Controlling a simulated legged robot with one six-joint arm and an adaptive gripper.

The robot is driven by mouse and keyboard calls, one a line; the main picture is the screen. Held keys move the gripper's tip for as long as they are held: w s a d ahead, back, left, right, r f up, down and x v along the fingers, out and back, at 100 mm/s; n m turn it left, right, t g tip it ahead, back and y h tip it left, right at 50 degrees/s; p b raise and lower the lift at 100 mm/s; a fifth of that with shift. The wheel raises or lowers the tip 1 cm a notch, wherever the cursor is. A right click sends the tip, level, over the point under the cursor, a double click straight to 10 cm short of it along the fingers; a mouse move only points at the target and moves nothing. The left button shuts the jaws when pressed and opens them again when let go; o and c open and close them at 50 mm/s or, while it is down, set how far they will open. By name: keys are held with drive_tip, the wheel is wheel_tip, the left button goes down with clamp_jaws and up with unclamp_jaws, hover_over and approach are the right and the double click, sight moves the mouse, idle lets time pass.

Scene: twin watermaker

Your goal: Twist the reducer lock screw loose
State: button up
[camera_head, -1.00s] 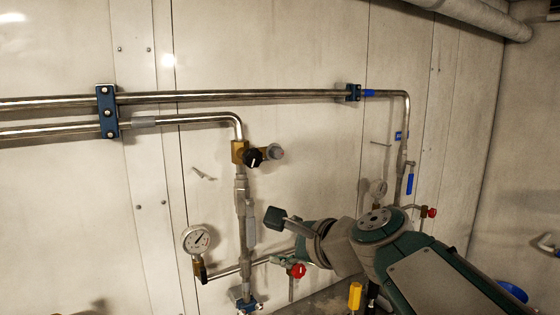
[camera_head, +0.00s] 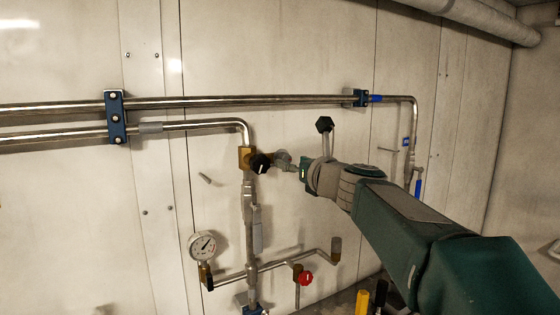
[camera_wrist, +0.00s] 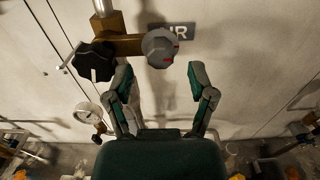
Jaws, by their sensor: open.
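The brass reducer body (camera_head: 246,157) sits on the vertical pipe; it also shows in the wrist view (camera_wrist: 124,45). A black lobed knob (camera_wrist: 96,62) is at its left end, also in the head view (camera_head: 261,163). A round grey knob with red marks (camera_wrist: 160,47) is at its other end, also in the head view (camera_head: 281,156). I cannot tell for certain which one is the lock screw. My gripper (camera_wrist: 160,72) is open and empty. Its fingers lie left and right of the grey knob, with their tips slightly below it in the wrist view. The head view shows my gripper (camera_head: 294,166) beside that knob.
A pressure gauge (camera_head: 202,246) and a red-handled valve (camera_head: 304,278) are on the lower pipe. Horizontal pipes (camera_head: 210,103) run along the wall above. A sign (camera_wrist: 172,31) is behind the grey knob. The wall left of the reducer is mostly bare.

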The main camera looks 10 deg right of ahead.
sight(284, 159)
drive_tip(key=shift+x, duration=1.35)
clamp_jaws()
